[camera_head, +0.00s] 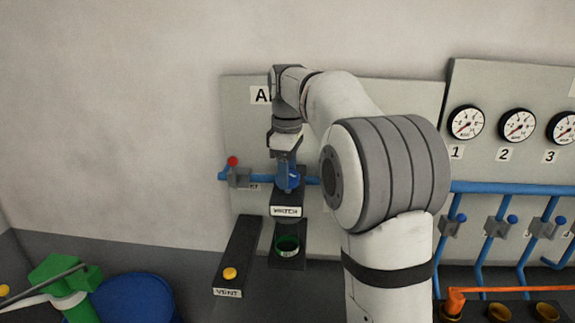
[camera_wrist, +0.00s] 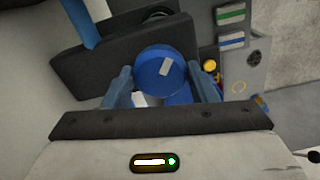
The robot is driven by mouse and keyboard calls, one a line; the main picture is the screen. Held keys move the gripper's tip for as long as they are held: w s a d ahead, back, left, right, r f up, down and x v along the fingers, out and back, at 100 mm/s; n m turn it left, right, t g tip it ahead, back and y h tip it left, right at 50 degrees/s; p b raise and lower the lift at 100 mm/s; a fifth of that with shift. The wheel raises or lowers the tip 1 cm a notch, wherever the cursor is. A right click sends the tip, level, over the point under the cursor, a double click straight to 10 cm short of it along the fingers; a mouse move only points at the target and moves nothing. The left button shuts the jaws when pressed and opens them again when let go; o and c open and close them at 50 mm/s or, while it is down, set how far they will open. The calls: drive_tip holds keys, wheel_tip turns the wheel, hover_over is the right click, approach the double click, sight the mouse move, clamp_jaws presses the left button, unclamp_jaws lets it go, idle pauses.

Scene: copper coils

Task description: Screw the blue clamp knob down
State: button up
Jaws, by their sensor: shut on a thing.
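The blue clamp knob (camera_wrist: 160,68) is a round blue cap with a pale mark on its face, in the middle of the wrist view. My gripper (camera_wrist: 161,80) is shut on it, with one blue-grey finger on each side. The fingers and wrist partly hide the knob there. The thread under the knob is hidden.
A blue pipe (camera_head: 262,179) with a red-knobbed valve (camera_head: 233,162) runs beside the gripper. Below are a green ring (camera_head: 287,245) on a dark holder and a yellow knob (camera_head: 230,273) on a dark strip. Gauges (camera_head: 467,123) hang at the right.

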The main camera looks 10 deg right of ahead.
drive_tip(key=m+p, duration=0.2)
drive_tip(key=m, duration=0.5)
drive_tip(key=shift+r+p, duration=0.1)
drive_tip(key=shift+p, duration=0.2)
drive_tip(key=m+p, duration=0.1)
drive_tip(key=m, duration=0.5)
drive_tip(key=shift+m, duration=0.4)
drive_tip(key=m+p, duration=0.1)
drive_tip(key=m, duration=0.6)
drive_tip(key=shift+p, duration=0.35)
drive_tip(key=m, duration=0.6)
drive_tip(key=shift+m+p, duration=0.3)
drive_tip(key=m, duration=0.5)
drive_tip(key=shift+m, duration=0.3)
drive_tip(key=m, duration=0.4)
drive_tip(key=shift+p, duration=0.3)
drive_tip(key=m, duration=0.4)
drive_tip(key=shift+m, duration=2.7)
